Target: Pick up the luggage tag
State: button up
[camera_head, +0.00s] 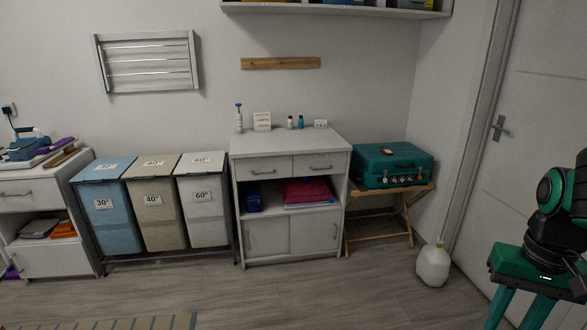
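A small dark and tan item (388,151), which may be the luggage tag, lies flat on top of a teal suitcase (395,168). It is too small to make out clearly. Several small light and orange marks or pieces show along the suitcase's front, too small to identify. The suitcase lies on a folding wooden stand (378,210). My gripper (517,316) is at the lower right, pointing down, well to the right of and nearer than the suitcase. Its two green fingers are apart with nothing seen between them; their tips meet the picture's bottom edge.
A white cabinet (290,222) with small bottles and cards on top stands left of the suitcase. A white jug (433,264) is on the floor near the door (540,110). Three laundry bins (155,215) stand further left. The floor in front is mostly clear.

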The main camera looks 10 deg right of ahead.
aim_at(387, 152)
jog(key=i, duration=2.05)
jog(key=z, duration=0.85)
jog(key=i, duration=1.2)
jog(key=u, duration=0.55)
jog(key=i, duration=0.65)
jog(key=u, duration=0.3)
